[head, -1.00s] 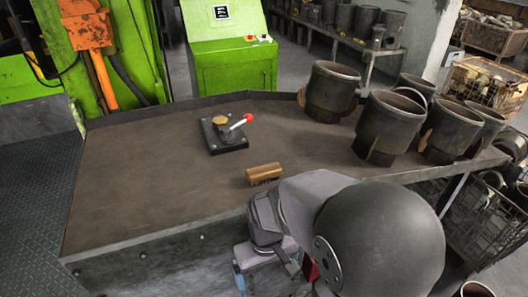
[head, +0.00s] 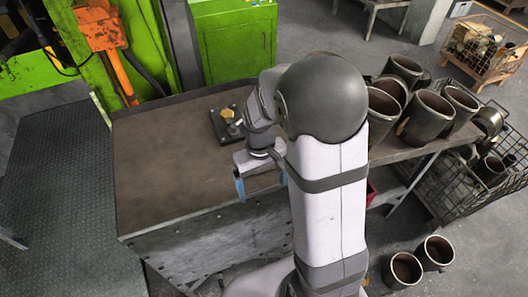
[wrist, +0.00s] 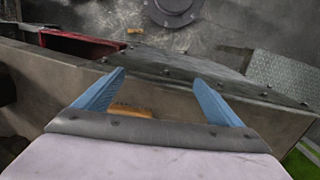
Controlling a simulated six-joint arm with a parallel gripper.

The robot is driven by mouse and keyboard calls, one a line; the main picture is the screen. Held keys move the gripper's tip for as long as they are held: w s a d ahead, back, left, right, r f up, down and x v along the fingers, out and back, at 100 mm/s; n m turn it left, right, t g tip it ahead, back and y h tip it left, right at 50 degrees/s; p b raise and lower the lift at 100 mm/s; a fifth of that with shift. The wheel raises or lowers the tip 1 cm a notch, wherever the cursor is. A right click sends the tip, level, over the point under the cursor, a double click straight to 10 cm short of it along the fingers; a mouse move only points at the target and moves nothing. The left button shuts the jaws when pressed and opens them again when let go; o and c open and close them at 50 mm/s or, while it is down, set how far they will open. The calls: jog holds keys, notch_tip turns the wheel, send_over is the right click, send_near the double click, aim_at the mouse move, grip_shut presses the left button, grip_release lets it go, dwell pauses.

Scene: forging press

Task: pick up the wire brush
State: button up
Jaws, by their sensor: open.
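The wire brush (wrist: 130,109), a brown block with a dark bristle strip along one side, lies on the brown tabletop in the wrist view. It is just beyond my gripper's palm, left of the middle between the fingers, and its near part is hidden by the palm. My gripper (wrist: 160,78) is open and empty, its two blue fingers spread apart. In the head view my gripper (head: 262,182) is by the table's front edge, and my arm hides the brush there. Whether the fingers are level with the brush or above it I cannot tell.
A black-based fixture with a brass knob (head: 227,115) stands on the table (head: 165,165) behind my gripper. Several dark metal cups (head: 427,115) crowd the right side. A red bin (wrist: 80,44) is below the table edge. The table's left part is clear.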

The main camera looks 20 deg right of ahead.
jog(key=shift+m+t, duration=0.3)
jog(key=shift+m, duration=0.1)
jog(key=w+d+r, duration=0.1)
jog(key=w, duration=0.2)
jog(key=w+d+r, duration=0.2)
jog(key=w, duration=0.1)
jog(key=w+d+r+b, duration=0.1)
jog(key=w, duration=0.1)
jog(key=shift+w+d+r, duration=0.15)
jog(key=shift+w+d, duration=0.05)
jog(key=shift+w, duration=0.2)
jog(key=shift+w+a+f+p, duration=0.1)
jog(key=shift+f+p, duration=0.75)
jog(key=shift+f, duration=1)
jog(key=shift+w+a+f+p, duration=0.1)
jog(key=shift+f+p, duration=0.75)
jog(key=shift+f, duration=0.95)
jog(key=c, duration=1.3)
jog(key=shift+r, duration=0.1)
notch_tip(320, 180, up, 10)
jog(key=b, duration=0.3)
jog(key=shift+o, duration=1.4)
